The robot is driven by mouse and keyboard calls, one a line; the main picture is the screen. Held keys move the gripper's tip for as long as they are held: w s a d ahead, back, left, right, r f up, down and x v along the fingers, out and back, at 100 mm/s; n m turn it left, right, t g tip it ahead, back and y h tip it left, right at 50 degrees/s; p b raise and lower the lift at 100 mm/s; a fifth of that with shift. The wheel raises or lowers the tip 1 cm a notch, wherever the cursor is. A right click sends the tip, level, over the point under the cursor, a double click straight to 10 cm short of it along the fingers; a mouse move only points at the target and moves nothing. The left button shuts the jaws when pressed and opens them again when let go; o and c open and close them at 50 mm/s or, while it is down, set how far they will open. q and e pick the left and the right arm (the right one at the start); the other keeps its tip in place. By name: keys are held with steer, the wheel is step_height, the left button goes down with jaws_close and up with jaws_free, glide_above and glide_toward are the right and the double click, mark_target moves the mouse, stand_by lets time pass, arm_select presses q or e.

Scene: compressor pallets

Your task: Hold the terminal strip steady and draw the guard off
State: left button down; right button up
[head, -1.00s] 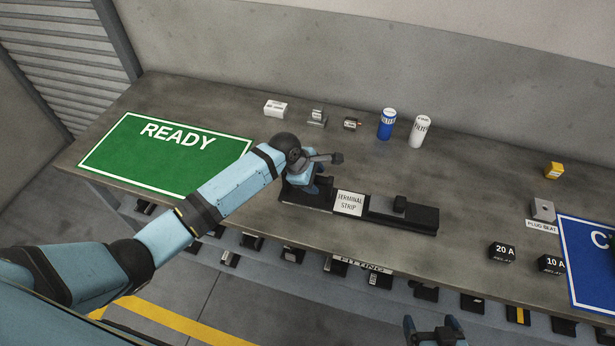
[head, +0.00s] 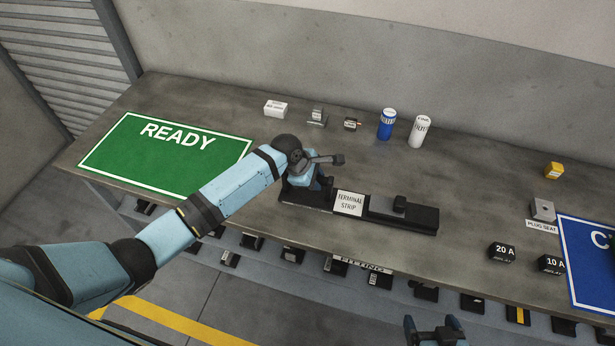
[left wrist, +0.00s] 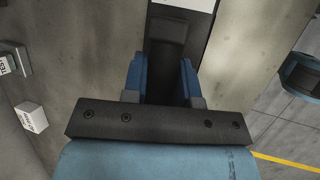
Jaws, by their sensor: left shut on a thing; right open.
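The terminal strip (head: 349,203) is a long black bar with a white label, lying near the front edge of the bench. The guard (head: 422,216) appears to be the raised black cover on its right part, with a small block on top. My left gripper (head: 318,188) is shut on the strip's left end, which its own wrist hides in part in the head view. In the left wrist view, the blue fingers (left wrist: 161,82) stand either side of the black strip (left wrist: 160,60). My right gripper (head: 434,324) is open and empty, low in front of the bench, apart from the guard.
A green READY mat (head: 165,155) lies left and a blue mat (head: 590,265) right. Blue (head: 387,125) and white (head: 420,131) cans stand behind the strip. Black 20 A (head: 503,252) and 10 A (head: 551,264) blocks sit right of it. Bench between guard and blocks is clear.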

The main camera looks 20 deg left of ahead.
stand_by(0.4)
steer(key=shift+r+p, duration=0.65)
steer(key=shift+r, duration=0.05)
steer(key=shift+f, duration=0.1)
stand_by(0.5)
steer(key=shift+c, duration=0.5)
steer(key=c, duration=0.3)
